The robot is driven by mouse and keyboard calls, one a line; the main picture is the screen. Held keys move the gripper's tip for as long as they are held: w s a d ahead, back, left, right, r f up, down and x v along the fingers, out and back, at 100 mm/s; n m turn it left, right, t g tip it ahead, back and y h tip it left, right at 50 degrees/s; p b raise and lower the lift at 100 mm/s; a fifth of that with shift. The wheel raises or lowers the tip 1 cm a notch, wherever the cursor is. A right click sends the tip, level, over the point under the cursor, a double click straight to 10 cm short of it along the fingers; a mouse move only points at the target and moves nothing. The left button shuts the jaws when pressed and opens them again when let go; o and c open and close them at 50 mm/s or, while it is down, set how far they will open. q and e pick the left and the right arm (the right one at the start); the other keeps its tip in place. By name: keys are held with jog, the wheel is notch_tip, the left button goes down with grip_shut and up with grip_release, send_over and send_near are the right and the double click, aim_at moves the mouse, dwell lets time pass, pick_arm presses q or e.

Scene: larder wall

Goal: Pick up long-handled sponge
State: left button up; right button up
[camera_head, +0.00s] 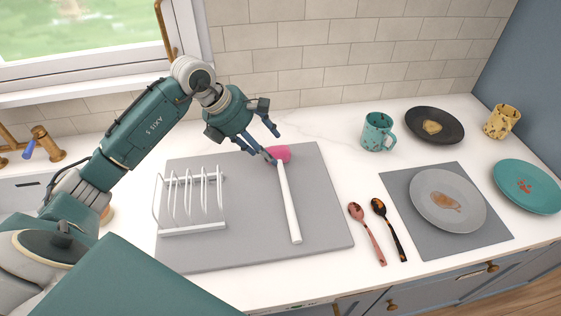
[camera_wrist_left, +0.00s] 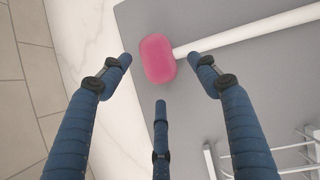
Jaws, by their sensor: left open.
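The long-handled sponge (camera_head: 288,200) lies on a grey mat, its pink head toward the wall and its white handle toward the counter's front. My left gripper (camera_head: 272,145) is over the pink head. In the left wrist view the pink sponge head (camera_wrist_left: 157,58) sits between the spread fingers of the left gripper (camera_wrist_left: 163,78), with the white handle running to the upper right. The fingers are open and hold nothing. In the head view the gripper partly overlaps the sponge head. My right gripper is not in view.
A white dish rack (camera_head: 194,228) stands on the grey mat (camera_head: 325,225), left of the sponge. Two spoons (camera_head: 378,230) lie right of the mat. A teal mug (camera_head: 377,132), plates (camera_head: 447,200) and a yellow mug (camera_head: 501,121) are further right. The tiled wall is behind.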

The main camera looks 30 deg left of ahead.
pick_arm(q)
jog(key=shift+w+d+f, duration=0.25)
jog(key=shift+f, duration=0.3)
jog(key=c, duration=1.2)
jog(key=shift+c, duration=0.3)
jog(key=shift+r, duration=0.15)
